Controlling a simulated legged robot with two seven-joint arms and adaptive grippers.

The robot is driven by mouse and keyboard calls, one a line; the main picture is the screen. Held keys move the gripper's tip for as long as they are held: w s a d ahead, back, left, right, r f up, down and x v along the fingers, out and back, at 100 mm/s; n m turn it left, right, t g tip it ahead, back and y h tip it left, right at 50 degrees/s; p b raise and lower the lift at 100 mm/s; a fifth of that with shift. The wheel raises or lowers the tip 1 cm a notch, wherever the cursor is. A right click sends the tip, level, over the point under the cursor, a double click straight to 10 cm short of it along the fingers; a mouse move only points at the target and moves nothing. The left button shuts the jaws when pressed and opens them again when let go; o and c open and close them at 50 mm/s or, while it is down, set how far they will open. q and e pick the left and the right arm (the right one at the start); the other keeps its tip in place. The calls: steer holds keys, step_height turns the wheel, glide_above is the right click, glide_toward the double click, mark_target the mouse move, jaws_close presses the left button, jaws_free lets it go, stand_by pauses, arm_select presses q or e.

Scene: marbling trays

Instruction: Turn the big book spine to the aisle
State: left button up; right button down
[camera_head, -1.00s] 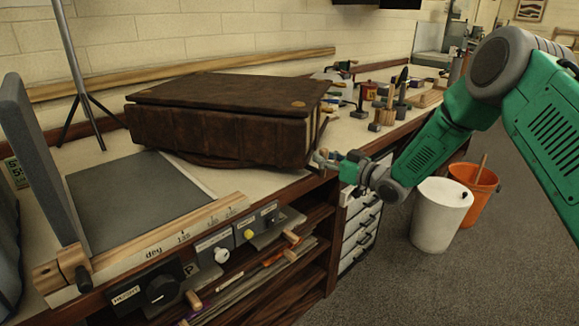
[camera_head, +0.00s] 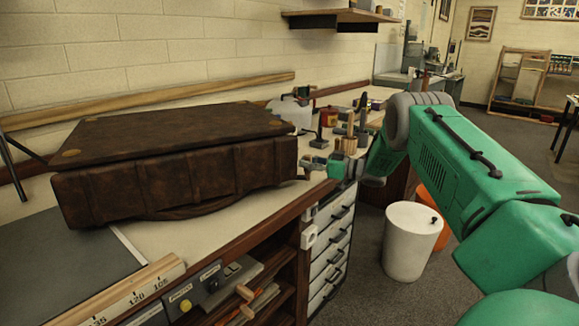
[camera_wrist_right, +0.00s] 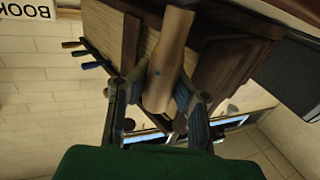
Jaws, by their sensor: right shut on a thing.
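The big brown leather book (camera_head: 175,178) lies flat on the bench, its ribbed spine towards me and angled to the bench's front edge. A dark rounded support (camera_head: 215,206) shows under it. My right gripper (camera_head: 314,163) is at the book's right end, low beside it. What the handle joins to is partly hidden. My left gripper is not in view.
Several tools (camera_head: 345,135) stand on the bench beyond the gripper. A grey panel (camera_head: 55,262) and a wooden scale strip (camera_head: 135,290) lie front left. A white bin (camera_head: 409,243) and an orange bucket (camera_head: 436,205) stand on the floor. Bare bench (camera_head: 215,236) shows before the book.

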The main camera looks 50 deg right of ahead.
steer(key=shift+w+d, duration=0.3)
steer(key=shift+d, duration=0.6)
steer(key=shift+a, duration=0.15)
